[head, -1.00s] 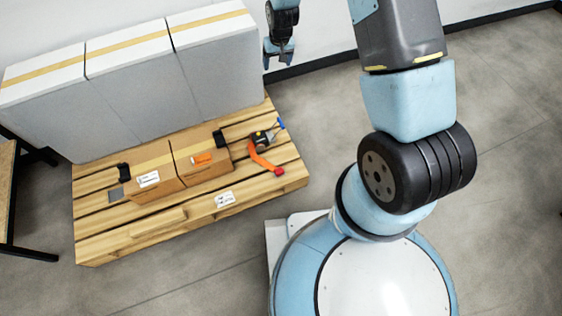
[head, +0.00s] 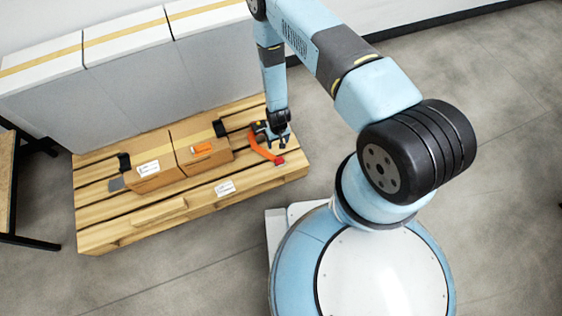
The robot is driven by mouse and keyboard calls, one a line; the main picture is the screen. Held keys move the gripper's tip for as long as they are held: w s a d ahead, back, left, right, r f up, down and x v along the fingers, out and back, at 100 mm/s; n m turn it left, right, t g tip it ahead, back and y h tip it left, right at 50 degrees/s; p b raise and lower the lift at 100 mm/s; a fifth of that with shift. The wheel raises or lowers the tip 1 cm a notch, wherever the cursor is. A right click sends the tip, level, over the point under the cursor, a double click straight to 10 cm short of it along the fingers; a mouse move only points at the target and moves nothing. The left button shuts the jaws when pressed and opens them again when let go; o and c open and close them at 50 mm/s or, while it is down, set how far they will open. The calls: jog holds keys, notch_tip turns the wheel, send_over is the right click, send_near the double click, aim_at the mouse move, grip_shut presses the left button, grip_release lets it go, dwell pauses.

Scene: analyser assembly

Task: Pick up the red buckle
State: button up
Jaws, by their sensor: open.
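The red buckle (head: 280,161) is a small red piece at the end of an orange strap (head: 262,149). It lies near the right end of the wooden pallet (head: 150,226). My gripper (head: 277,146) points down just above and behind the buckle in the head view. It is open, and nothing shows between its fingers. It looks apart from the buckle, but the exact height gap cannot be told. The black tool with a yellow mark (head: 258,126) at the strap's other end is partly hidden by my gripper.
Two cardboard boxes (head: 155,181) stand on the pallet left of the strap, with an orange item (head: 202,149) on one. Tall grey-white boxes (head: 135,95) line the pallet's back. A wooden table (head: 6,180) is at the far left. The floor (head: 200,275) in front is clear.

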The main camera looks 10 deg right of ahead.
notch_tip(320, 180, down, 3)
jog(key=s, duration=0.2)
send_over(279, 160)
jog(key=f, duration=0.7)
jog(key=shift+s+d, duration=0.2)
jog(key=shift+w+a+f, duration=0.1)
jog(key=shift+w+f, duration=0.05)
jog(key=shift+f, duration=1.45)
jog(key=shift+w+f, duration=0.15)
jog(key=shift+f, duration=1.45)
jog(key=c, duration=0.9)
jog(key=shift+o, duration=0.2)
jog(key=shift+r, duration=0.1)
